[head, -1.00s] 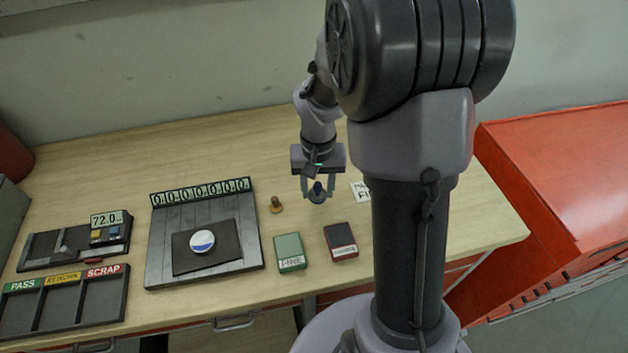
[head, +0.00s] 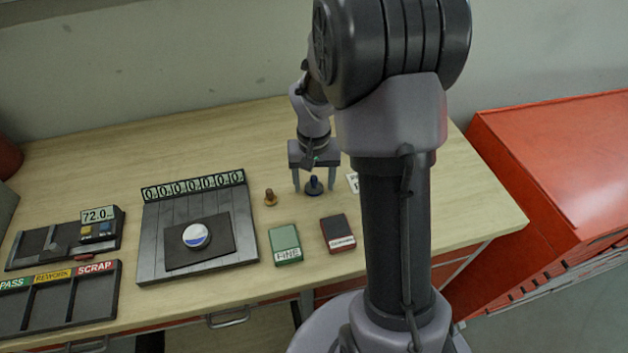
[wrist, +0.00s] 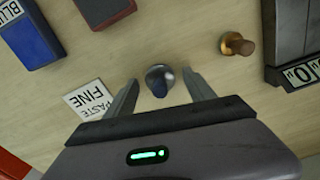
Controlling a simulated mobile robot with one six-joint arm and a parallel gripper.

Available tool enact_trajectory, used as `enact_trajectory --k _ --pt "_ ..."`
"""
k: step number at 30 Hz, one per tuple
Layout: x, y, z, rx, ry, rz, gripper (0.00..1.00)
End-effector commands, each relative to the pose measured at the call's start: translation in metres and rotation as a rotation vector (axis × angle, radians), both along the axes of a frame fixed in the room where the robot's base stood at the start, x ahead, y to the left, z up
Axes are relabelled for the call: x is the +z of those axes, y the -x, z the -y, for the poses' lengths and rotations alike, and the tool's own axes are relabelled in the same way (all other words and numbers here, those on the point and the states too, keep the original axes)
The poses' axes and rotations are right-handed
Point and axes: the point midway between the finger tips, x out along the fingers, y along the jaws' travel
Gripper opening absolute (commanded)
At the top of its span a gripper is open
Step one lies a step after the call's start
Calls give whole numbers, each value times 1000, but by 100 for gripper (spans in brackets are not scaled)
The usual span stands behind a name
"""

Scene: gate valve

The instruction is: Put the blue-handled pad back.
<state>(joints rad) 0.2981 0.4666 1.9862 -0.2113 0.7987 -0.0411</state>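The blue-handled pad (head: 314,187) stands upright on the table, a small round dark base with a dark blue knob. It also shows in the wrist view (wrist: 159,80). My gripper (head: 314,188) is open, with one finger on each side of the pad. In the wrist view (wrist: 160,92), a gap of bare table shows between the pad and each finger. A white card reading PASTE FINE (wrist: 92,98) lies on the table beside the pad; in the head view it is partly hidden by my arm.
A brass-coloured pad (head: 270,197) stands to the left. A green box labelled FINE (head: 286,245) and a dark red-edged box (head: 338,234) lie nearer. A blue box (wrist: 30,35) shows in the wrist view. The grey board (head: 190,255) holds a white-and-blue disc. Table behind is clear.

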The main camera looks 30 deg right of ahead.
Motion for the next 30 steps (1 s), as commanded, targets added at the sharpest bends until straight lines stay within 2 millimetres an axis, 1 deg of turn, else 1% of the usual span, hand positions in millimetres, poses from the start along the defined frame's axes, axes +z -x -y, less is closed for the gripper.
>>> enact_trajectory --k 4,6,8,12,15,18,22,23,26,27,29,30 --pt "1 0 0 0 0 0 63" --pt "10 0 0 0 1 2 63" --pt "23 -1 0 0 2 4 63" --pt "66 -1 0 0 1 5 63" --pt "92 -1 0 -1 1 4 63" --pt "112 0 0 0 1 3 63" --pt "127 1 -3 1 0 8 63" --pt "133 3 -6 3 1 20 63" --pt "172 22 -37 15 -7 105 63" --pt "192 36 -56 22 -15 156 63" --pt "216 63 -84 36 -33 236 63" --pt "228 82 -101 43 -49 288 63"
